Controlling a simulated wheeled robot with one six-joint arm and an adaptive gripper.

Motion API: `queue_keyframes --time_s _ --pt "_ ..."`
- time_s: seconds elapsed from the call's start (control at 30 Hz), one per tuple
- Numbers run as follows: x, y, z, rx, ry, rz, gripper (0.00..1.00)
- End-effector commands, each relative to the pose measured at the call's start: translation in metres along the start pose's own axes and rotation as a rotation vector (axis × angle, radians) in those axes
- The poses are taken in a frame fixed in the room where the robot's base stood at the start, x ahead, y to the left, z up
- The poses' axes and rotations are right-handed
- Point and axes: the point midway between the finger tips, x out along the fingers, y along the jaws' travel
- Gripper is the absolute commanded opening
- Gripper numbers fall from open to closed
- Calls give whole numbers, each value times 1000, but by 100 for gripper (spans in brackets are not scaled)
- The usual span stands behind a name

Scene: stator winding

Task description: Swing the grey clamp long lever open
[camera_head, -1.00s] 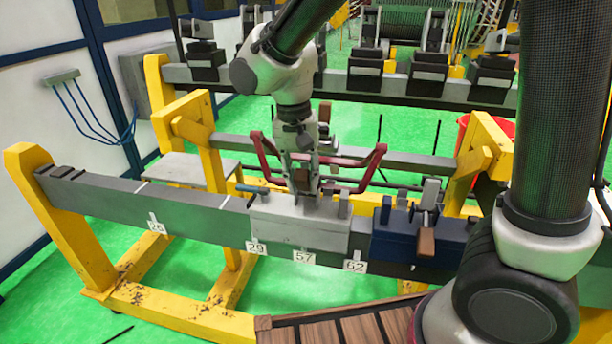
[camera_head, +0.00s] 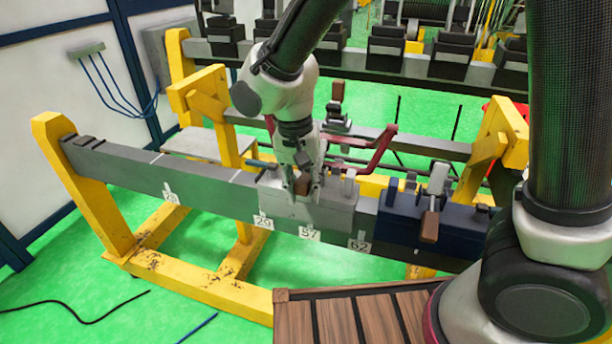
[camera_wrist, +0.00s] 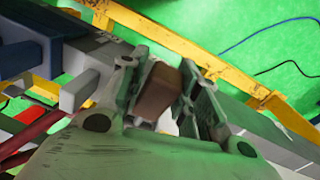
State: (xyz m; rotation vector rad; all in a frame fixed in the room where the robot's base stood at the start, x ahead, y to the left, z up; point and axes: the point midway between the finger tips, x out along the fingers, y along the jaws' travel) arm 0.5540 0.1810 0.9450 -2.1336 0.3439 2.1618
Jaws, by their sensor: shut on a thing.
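The grey clamp (camera_head: 320,215) is a grey block on the long grey beam. Its lever ends in a brown handle (camera_head: 303,186), seen low over the top of the block. My gripper (camera_head: 304,184) comes down from above with its fingers on either side of this handle. In the wrist view the brown handle (camera_wrist: 158,92) lies between the two fingertips, and my gripper (camera_wrist: 165,95) is shut on it. The fingers and wrist hide most of the lever arm and its pivot.
A blue clamp (camera_head: 400,222) with its own brown-ended lever (camera_head: 430,225) sits just right on the same beam. Dark red bars (camera_head: 375,155) pass behind my gripper. Yellow stands (camera_head: 80,190) hold the beam. A wooden slatted platform (camera_head: 350,318) lies in front.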

Motion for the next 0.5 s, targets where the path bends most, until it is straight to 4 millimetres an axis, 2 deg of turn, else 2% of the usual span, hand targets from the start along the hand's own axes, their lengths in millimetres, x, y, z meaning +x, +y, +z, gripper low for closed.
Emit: queue_keyframes --time_s 0.5 --pt "35 -7 -2 -5 6 -8 0"
